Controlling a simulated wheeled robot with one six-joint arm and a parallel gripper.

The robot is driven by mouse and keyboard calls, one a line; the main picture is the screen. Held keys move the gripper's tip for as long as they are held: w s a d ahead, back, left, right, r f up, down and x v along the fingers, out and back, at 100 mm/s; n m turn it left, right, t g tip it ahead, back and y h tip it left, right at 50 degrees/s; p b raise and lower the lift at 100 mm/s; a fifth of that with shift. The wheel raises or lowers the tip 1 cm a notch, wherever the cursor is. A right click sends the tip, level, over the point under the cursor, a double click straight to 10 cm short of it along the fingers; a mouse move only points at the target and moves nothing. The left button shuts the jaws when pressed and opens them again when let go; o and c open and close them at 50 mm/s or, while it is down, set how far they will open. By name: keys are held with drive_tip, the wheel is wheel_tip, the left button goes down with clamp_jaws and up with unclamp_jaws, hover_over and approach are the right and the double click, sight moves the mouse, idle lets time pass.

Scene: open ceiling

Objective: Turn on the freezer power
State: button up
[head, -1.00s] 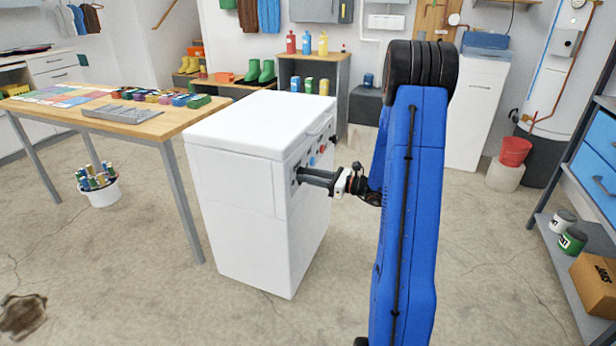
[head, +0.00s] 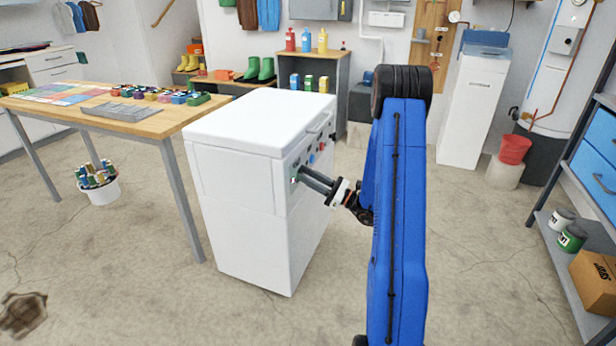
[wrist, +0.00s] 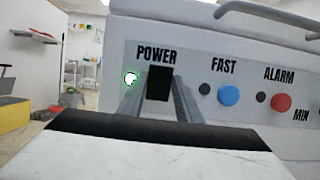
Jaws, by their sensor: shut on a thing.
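The freezer (head: 245,205) is a white chest unit with a control panel on its right side in the head view. In the wrist view, the black power switch (wrist: 159,83) sits under the word POWER. A small lamp (wrist: 131,79) left of the switch glows white with a green rim. My gripper (head: 298,176) reaches the panel from the right. In the wrist view, its fingers (wrist: 159,95) stand on both sides of the switch, shut on it. The finger bases are hidden behind my white and black wrist part.
A blue FAST button (wrist: 228,95) and a red ALARM button (wrist: 281,103) lie right of the switch. The freezer handle (wrist: 265,12) projects above. A wooden table (head: 150,128) stands left of the freezer. The floor on the right is clear up to the shelf (head: 560,270).

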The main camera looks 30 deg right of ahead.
idle(0.3)
drive_tip(key=o, duration=1)
drive_tip(key=shift+o, duration=0.2)
drive_tip(key=shift+s+d, duration=0.1)
drive_tip(key=v, duration=1.7)
drive_tip(key=shift+f, duration=0.2)
